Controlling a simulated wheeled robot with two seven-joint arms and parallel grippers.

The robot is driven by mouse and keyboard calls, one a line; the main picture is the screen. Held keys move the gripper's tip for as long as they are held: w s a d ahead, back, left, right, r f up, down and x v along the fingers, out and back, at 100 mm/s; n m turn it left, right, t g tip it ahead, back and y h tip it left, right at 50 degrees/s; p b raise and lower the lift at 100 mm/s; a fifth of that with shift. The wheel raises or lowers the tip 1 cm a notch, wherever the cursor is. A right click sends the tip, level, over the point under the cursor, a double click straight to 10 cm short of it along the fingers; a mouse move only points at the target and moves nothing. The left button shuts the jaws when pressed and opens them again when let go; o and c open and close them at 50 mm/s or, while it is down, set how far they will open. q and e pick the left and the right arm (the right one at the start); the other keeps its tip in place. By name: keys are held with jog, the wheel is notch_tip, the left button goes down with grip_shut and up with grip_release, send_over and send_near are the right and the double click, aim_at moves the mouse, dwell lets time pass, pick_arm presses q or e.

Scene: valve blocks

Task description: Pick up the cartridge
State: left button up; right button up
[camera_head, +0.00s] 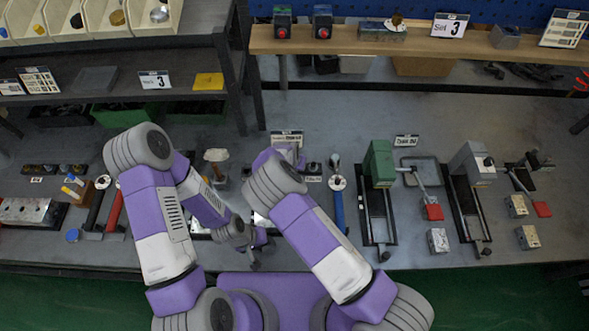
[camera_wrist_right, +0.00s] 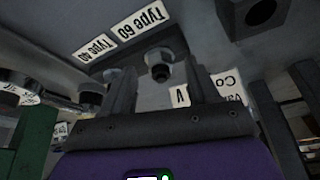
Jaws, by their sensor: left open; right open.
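In the right wrist view a small dark cartridge with a metal hex collar (camera_wrist_right: 158,68) stands on a dark rack (camera_wrist_right: 135,56), by upside-down labels reading "Type 60" and "Type 40". My right gripper (camera_wrist_right: 160,88) is open, with the cartridge showing in the gap between its fingers. I cannot tell whether they touch it. A second hex-collared piece (camera_wrist_right: 93,94) sits to the left, outside the fingers. In the head view my right arm mostly hides the right gripper and the cartridge. My left gripper (camera_head: 255,262) is open and empty near the bench's front edge.
The grey bench (camera_head: 315,230) holds a blue-handled tool (camera_head: 338,205), a green vise (camera_head: 380,165) and a grey vise (camera_head: 473,163) to the right. Small metal blocks (camera_head: 437,240) lie at right front. A shelf with bins (camera_head: 60,17) stands at back left.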

pick_arm(q)
jog(key=shift+f, duration=0.25)
pick_arm(e)
jog(key=shift+w+f, duration=0.2)
jog(key=shift+f, duration=0.15)
jog(key=shift+r, duration=0.1)
jog(key=c, duration=1)
jog(key=shift+c, duration=0.2)
